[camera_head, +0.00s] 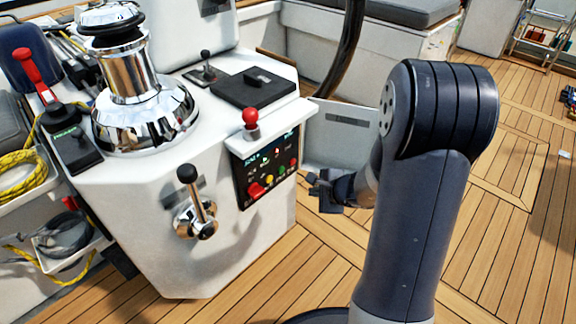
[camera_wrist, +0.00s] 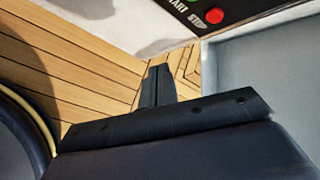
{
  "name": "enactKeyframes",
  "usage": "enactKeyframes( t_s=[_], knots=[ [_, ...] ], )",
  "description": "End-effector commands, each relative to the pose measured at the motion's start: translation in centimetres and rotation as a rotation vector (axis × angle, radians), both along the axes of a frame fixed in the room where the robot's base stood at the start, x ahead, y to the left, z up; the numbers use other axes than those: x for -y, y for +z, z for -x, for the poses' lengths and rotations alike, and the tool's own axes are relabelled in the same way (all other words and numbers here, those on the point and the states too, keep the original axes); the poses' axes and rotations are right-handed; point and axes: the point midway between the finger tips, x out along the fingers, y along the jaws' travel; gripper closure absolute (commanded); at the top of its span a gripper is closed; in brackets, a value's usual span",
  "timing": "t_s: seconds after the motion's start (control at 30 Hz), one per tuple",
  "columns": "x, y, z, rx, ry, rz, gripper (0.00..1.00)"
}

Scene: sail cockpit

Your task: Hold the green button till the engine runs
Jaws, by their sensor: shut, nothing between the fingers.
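The black control panel (camera_head: 244,166) is on the side of the white console. Its small green button (camera_head: 281,170) sits between a yellow and a red button. In the wrist view the green button (camera_wrist: 194,2) is cut by the top edge, left of the red button (camera_wrist: 214,15) marked STOP. My gripper (camera_head: 316,183) is to the right of the panel, apart from the buttons in the picture. In the wrist view my gripper (camera_wrist: 157,72) is shut and empty, with its fingertips below the panel's edge in the picture.
A red switch (camera_head: 256,190) is low on the panel and a red-knobbed lever (camera_head: 250,118) stands above it. A chrome handle (camera_head: 197,205) juts out to the left. A grey-white panel (camera_head: 335,125) stands behind my gripper. Open wooden deck (camera_head: 300,275) lies below.

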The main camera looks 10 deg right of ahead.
Motion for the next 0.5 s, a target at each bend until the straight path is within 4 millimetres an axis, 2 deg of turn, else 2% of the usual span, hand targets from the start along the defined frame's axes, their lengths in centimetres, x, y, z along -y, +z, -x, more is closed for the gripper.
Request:
enactKeyframes(
  t_s=[0.3,0.5],
  knots=[
    [-0.1,0.1,-0.1,0.001,0.002,0.001,1.0],
    [-1.1,0.2,-1.5,0.001,0.004,0.001,1.0]
  ],
)
